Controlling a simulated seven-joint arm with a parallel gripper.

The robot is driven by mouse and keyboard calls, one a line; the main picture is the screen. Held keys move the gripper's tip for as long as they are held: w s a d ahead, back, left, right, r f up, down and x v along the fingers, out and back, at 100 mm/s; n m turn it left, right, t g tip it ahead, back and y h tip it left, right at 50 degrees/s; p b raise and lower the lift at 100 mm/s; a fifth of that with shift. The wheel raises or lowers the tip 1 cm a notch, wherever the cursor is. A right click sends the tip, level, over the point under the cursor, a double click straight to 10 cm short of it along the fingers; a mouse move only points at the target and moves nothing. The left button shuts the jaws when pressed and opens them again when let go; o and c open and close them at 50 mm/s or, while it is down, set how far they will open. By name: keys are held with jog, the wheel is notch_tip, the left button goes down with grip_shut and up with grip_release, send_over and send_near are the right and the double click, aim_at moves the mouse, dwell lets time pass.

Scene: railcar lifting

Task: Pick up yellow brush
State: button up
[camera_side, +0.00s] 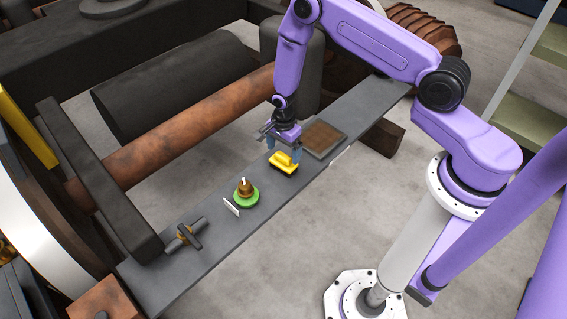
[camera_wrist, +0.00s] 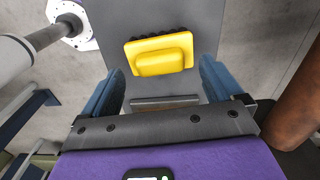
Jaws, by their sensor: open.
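The yellow brush (camera_side: 284,163) lies on a long grey plank, with its dark bristles downward along its lower edge in the side view. In the wrist view the yellow brush (camera_wrist: 159,55) shows a raised yellow grip on a wider yellow base, with dark bristles along its far edge. My gripper (camera_side: 284,148) is at the brush in the side view, pointing down. In the wrist view my gripper (camera_wrist: 160,88) is open, with one blue finger on each side and the brush ahead between and beyond the fingertips. I cannot tell whether a finger touches the brush.
The grey plank (camera_side: 215,235) also carries a brown-topped square tray (camera_side: 324,138), a green-based brass object (camera_side: 246,192), a small white card (camera_side: 231,207) and a dark tool (camera_side: 184,235). A rusty axle (camera_side: 190,134) and a dark cylinder (camera_side: 170,85) lie behind the plank.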

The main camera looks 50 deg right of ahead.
aim_at(293, 167)
jog(key=shift+f, duration=1.1)
jog(key=c, duration=1.2)
jog(key=shift+r, duration=0.2)
jog(key=shift+r, duration=0.2)
notch_tip(293, 167, up, 2)
jog(key=shift+w, duration=0.1)
jog(key=s+r, duration=0.3)
jog(key=s, duration=0.1)
jog(key=s+r, duration=0.4)
jog(key=s, duration=0.1)
jog(key=s+r, duration=0.3)
jog(key=s, duration=0.2)
jog(key=shift+s+d+r, duration=0.1)
jog(key=shift+d+r, duration=0.05)
jog(key=shift+d, duration=0.2)
